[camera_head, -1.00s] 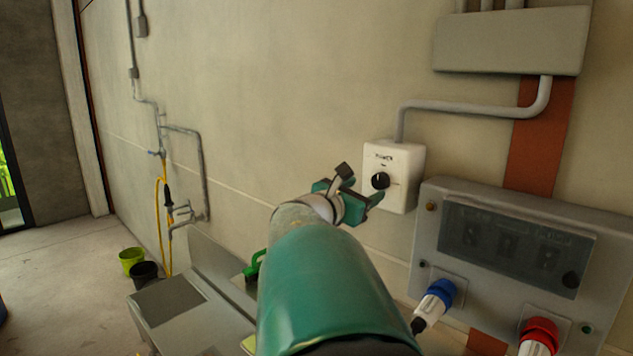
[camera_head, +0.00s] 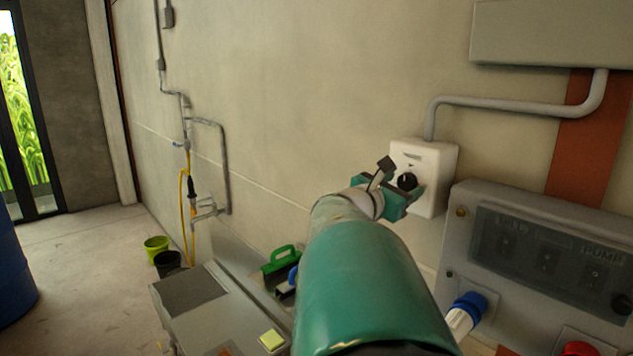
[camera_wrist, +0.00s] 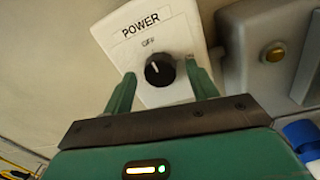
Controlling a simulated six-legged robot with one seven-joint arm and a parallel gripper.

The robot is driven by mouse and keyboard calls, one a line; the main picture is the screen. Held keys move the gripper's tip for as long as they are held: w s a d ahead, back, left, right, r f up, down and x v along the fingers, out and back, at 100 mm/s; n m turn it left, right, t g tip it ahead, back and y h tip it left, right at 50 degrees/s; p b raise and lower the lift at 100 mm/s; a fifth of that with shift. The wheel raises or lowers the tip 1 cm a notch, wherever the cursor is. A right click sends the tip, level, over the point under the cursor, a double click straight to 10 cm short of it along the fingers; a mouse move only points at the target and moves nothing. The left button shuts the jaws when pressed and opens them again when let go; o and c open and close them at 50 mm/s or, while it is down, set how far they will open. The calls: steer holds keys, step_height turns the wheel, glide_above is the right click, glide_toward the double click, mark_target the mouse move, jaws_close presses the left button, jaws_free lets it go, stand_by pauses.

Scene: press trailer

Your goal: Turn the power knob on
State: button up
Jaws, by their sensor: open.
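The power knob (camera_wrist: 160,69) is a round black dial with a white pointer mark on a white wall box labelled POWER (camera_wrist: 146,28). In the wrist view its pointer is toward the OFF mark above it. My gripper (camera_wrist: 160,88) is open, with one green finger on each side of the knob in the wrist view. In the head view my gripper (camera_head: 396,182) is close in front of the box. I cannot tell whether the fingers touch the knob.
A grey control panel (camera_head: 480,290) with a blue plug (camera_head: 466,312) is at the lower right of the box. A grey conduit (camera_head: 510,105) runs from the box top. A metal counter (camera_head: 200,315), a green-handled item (camera_head: 281,259) and buckets (camera_head: 157,246) are at the left.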

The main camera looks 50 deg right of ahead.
steer(key=c, duration=1)
steer(key=shift+m, duration=0.4)
steer(key=m, duration=0.3)
steer(key=shift+m, duration=0.4)
steer(key=m, duration=0.4)
steer(key=shift+m, duration=0.3)
steer(key=m+g, duration=0.1)
steer(key=m, duration=0.3)
steer(key=shift+m+h, duration=0.3)
steer(key=shift+m, duration=0.1)
steer(key=m, duration=0.4)
steer(key=shift+m, duration=0.3)
